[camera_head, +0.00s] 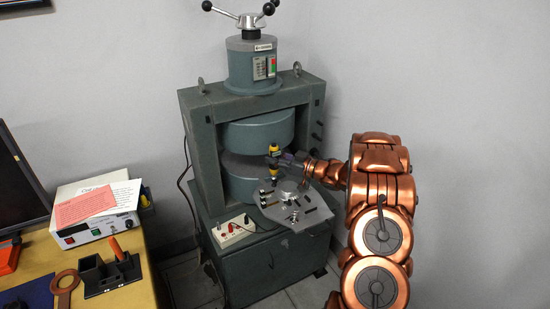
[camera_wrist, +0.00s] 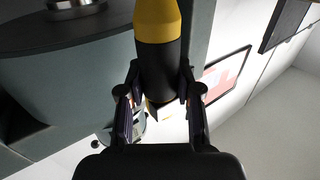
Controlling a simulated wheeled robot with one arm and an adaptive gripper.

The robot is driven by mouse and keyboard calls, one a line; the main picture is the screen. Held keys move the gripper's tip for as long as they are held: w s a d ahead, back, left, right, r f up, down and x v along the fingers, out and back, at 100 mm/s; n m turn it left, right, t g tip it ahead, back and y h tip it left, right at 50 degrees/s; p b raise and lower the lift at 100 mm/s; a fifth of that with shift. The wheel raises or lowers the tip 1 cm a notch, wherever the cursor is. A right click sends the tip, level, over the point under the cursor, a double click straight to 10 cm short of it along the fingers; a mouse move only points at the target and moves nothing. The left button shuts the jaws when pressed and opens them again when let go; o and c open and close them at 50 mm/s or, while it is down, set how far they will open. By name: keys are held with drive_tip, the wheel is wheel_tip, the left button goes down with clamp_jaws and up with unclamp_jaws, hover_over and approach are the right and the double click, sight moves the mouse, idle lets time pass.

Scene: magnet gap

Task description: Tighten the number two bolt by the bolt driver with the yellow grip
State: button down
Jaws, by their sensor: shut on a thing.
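The bolt driver with the yellow grip (camera_head: 274,149) is held upright in front of the gap between the two round pole pieces. In the wrist view the driver (camera_wrist: 158,55) is yellow and black and stands between my fingers. My gripper (camera_head: 279,159) is shut on it, reaching in from the right; its fingers also show in the wrist view (camera_wrist: 159,82). The driver's lower part is above the grey plate (camera_head: 315,214), which carries small bolts and dark pieces. I cannot read any bolt numbers, nor tell whether the driver touches a bolt.
The green-grey magnet frame (camera_head: 203,150) surrounds the pole pieces, with a handled cylinder (camera_head: 252,66) on top. A table (camera_head: 140,292) at left holds a white instrument (camera_head: 95,232), a tool holder and a monitor.

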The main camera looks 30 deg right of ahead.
sight(276, 146)
drive_tip(key=shift+a+f, duration=0.1)
drive_tip(key=shift+f, duration=0.6)
idle(2.6)
idle(1.3)
drive_tip(key=shift+r+p, duration=1.45)
drive_tip(key=shift+r, duration=1.65)
